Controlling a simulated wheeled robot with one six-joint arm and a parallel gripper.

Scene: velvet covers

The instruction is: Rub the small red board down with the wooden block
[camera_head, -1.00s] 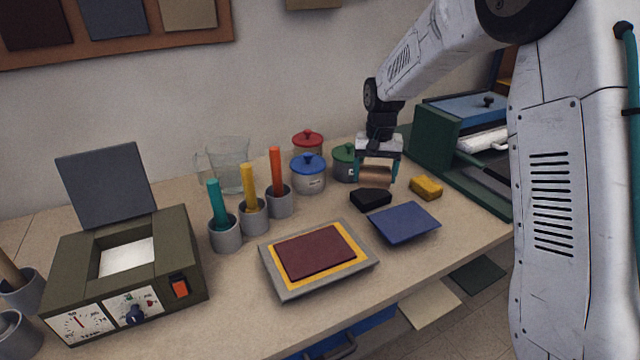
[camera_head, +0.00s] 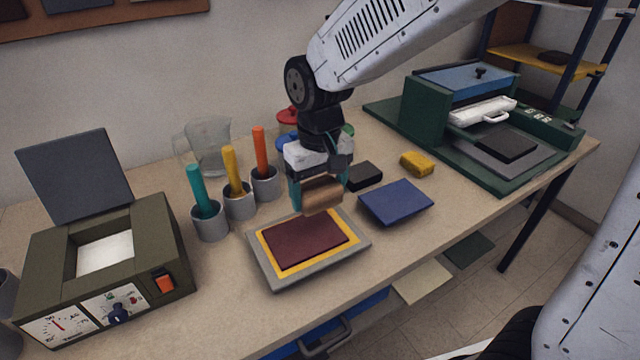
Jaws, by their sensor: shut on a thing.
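The small red board (camera_head: 305,243) is dark red and lies flat on a yellow sheet (camera_head: 283,270) on a grey tray (camera_head: 268,283), near the table's front edge. My gripper (camera_head: 317,188) is shut on the wooden block (camera_head: 322,196), which is tan brown. The block is above the back right edge of the board and tray. I cannot tell whether it touches them, but it looks slightly raised.
A blue board (camera_head: 396,203), a black block (camera_head: 365,176) and a yellow sponge (camera_head: 417,164) lie to the right. Cups with coloured handles (camera_head: 239,202) stand left, beside an olive heater box (camera_head: 107,262). A green press (camera_head: 480,130) stands at the back right.

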